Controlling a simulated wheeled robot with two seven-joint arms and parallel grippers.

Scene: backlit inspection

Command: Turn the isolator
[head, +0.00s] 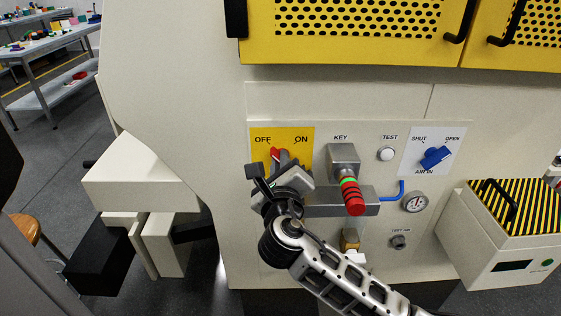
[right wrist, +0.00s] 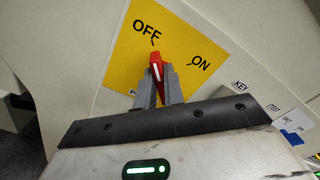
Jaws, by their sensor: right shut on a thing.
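The isolator is a red handle (head: 275,153) on a yellow plate (head: 304,136) marked OFF and ON, on the front of the pale machine. In the right wrist view, the red handle (right wrist: 156,64) has a white line on it, and its tip points toward the OFF tick on the yellow plate (right wrist: 180,35). My right gripper (head: 281,160) is shut on the handle. In the right wrist view, the grey fingers of this gripper (right wrist: 155,84) stand on either side of the handle and hide its lower part. My left gripper is not in view.
Right of the isolator are a key block (head: 343,156) with a red-and-green grip (head: 352,194), a white TEST button (head: 386,154), a blue air valve (head: 436,157) and a gauge (head: 415,202). A striped-lid box (head: 505,240) juts out at the right. Yellow guard doors (head: 350,50) are above.

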